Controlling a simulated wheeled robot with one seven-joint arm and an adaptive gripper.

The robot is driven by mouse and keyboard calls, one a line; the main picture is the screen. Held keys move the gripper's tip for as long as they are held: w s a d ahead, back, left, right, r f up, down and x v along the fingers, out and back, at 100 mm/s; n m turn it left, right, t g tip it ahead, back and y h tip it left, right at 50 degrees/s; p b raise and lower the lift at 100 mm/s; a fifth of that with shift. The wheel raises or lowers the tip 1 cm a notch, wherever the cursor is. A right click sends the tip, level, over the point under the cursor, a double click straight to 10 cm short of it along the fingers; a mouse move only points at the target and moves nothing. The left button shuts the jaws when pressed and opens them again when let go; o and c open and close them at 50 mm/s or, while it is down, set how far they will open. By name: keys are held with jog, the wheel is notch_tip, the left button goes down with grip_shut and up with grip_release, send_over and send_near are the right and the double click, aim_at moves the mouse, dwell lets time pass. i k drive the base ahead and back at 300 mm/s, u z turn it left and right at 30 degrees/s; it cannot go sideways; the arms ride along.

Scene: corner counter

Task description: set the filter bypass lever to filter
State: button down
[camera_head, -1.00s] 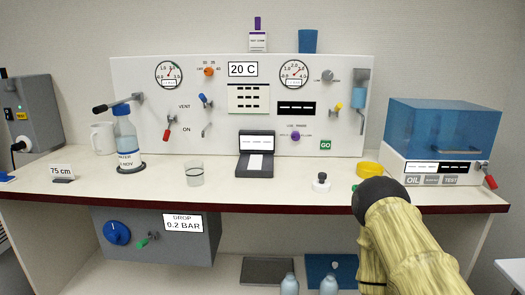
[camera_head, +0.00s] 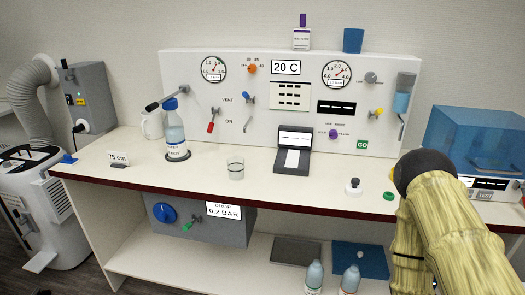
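No lever here carries a readable "filter" or "bypass" label. A green-handled lever (camera_head: 190,226) sits on the grey box (camera_head: 232,226) under the counter, beside a blue round knob (camera_head: 163,213) and a sign reading DROP 0.2 BAR (camera_head: 223,210). The panel above has a red-handled lever (camera_head: 212,124), a blue-handled lever (camera_head: 248,99) and a yellow-handled lever (camera_head: 376,112). My arm, in a yellowish sleeve with a dark round joint, fills the right foreground. My gripper's fingers do not show.
A bottle (camera_head: 175,134), a glass (camera_head: 236,169), a black device (camera_head: 293,152) and a small white-and-black object (camera_head: 353,187) stand on the counter (camera_head: 205,185). A blue-lidded machine (camera_head: 475,145) is at right. A white wheeled unit (camera_head: 45,210) stands on the left floor.

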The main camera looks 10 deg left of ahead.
aim_at(186, 228)
jog(key=u, duration=2.85)
jog(key=k, duration=0.45)
jog(key=z, duration=1.2)
